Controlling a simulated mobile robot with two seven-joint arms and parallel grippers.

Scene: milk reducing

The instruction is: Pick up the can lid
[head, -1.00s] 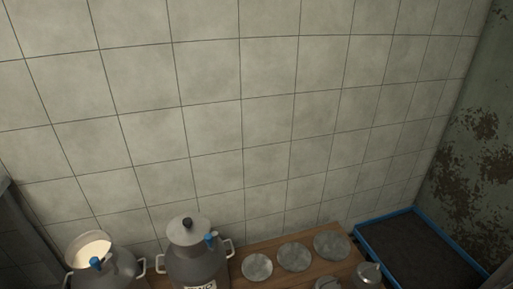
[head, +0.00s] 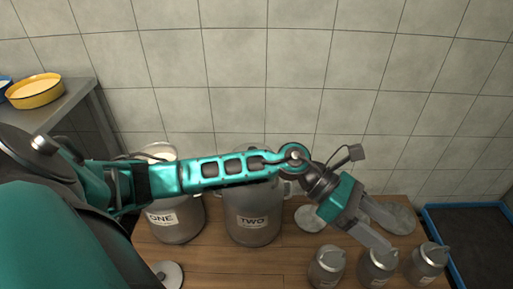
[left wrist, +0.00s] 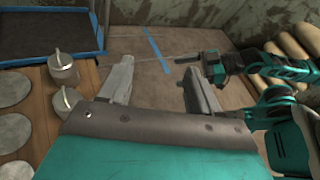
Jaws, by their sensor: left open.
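A round grey lid with a dark knob (head: 168,275) lies on the front left of the wooden table. My left gripper (head: 378,230) is open and empty over the table's right side, well to the right of that lid. Its two parted fingers show in the left wrist view (left wrist: 160,86), with nothing between them. Can ONE (head: 175,222) and can TWO (head: 253,222) stand behind the lid; my left arm crosses in front of their tops. A second arm of mine shows in the left wrist view, its gripper (left wrist: 186,60) too small to read.
Several small lidded cans, one (head: 327,266) among them, stand below my left gripper at the table's right front. Flat grey discs (head: 310,219) lie behind them. A blue-rimmed dark tray (head: 475,225) is at the right. A yellow bowl (head: 36,92) sits on a left-hand counter.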

